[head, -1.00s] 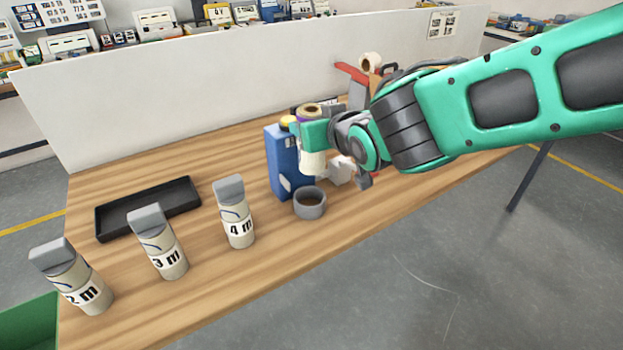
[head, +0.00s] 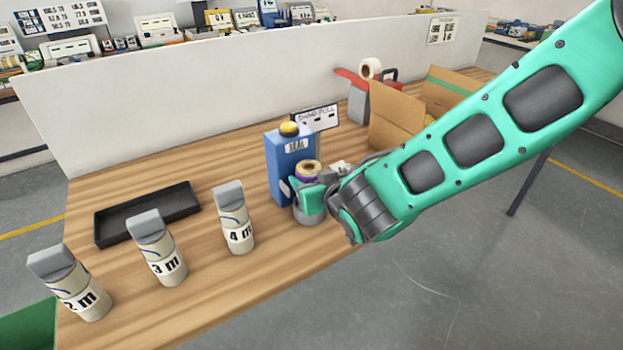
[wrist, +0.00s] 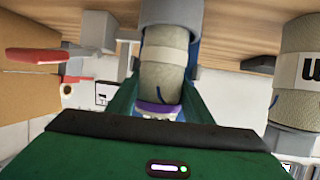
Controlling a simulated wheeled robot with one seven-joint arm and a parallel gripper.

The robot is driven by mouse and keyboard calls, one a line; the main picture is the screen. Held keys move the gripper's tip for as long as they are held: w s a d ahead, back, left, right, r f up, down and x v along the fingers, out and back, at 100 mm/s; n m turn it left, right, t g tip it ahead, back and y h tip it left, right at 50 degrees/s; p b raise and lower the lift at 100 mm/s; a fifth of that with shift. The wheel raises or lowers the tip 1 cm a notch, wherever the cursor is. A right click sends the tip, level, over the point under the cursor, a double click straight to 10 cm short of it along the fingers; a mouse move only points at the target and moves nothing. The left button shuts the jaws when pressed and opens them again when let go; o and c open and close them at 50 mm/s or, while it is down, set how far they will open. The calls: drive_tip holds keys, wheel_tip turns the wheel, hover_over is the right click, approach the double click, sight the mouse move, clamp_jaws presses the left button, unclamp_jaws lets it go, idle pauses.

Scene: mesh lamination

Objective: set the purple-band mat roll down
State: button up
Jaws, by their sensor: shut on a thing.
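The purple-band mat roll (head: 308,168) stands about upright in my gripper (head: 312,194), beside the blue box. Its purple band (wrist: 157,108) and beige body (wrist: 165,65) show between the fingers in the wrist view. My gripper is shut on the roll. A grey ring (head: 309,217) on the table is directly under the roll, and it also shows in the wrist view (wrist: 171,11). The roll's lower end meets or enters the ring; I cannot tell whether it touches the bottom.
A blue box (head: 284,165) with a yellow top stands close behind the roll. Grey-capped rolls marked 4 m (head: 236,228), 3 m (head: 163,258) and 2 m (head: 80,290) stand left. A black tray (head: 147,213) lies behind them. An open cardboard box (head: 394,120) stands at the right.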

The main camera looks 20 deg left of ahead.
drive_tip(key=shift+f, duration=0.1)
drive_tip(key=o, duration=1.3)
drive_tip(key=v, duration=1.2)
drive_tip(key=shift+d, duration=0.1)
